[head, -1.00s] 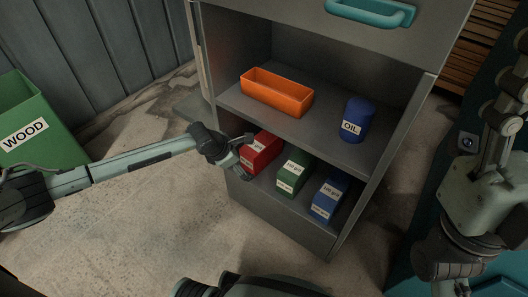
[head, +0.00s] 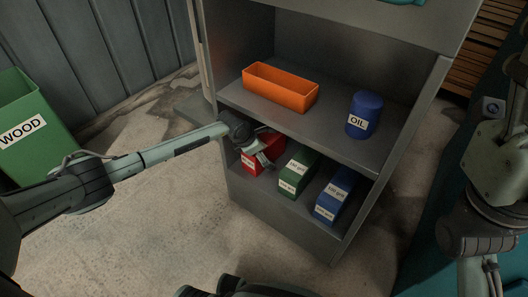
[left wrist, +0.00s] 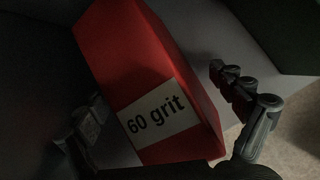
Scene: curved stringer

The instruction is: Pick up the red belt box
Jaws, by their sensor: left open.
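The red belt box (head: 250,166) sits on the lower shelf of the cabinet, at the left end of a row of boxes. In the left wrist view the red box (left wrist: 150,75) fills the middle, and its label reads "60 grit". My left gripper (head: 262,160) is at the front of the red box and hides part of it. In the left wrist view the open fingers of the gripper (left wrist: 165,120) show on either side of the box. Whether a finger touches it is not clear. My right gripper is not visible.
A green box (head: 297,172) and a blue box (head: 337,190) stand right of the red one. The upper shelf (head: 240,101) above holds an orange tray (head: 281,91) and a blue oil can (head: 365,115). A green wood bin (head: 30,125) stands at the left.

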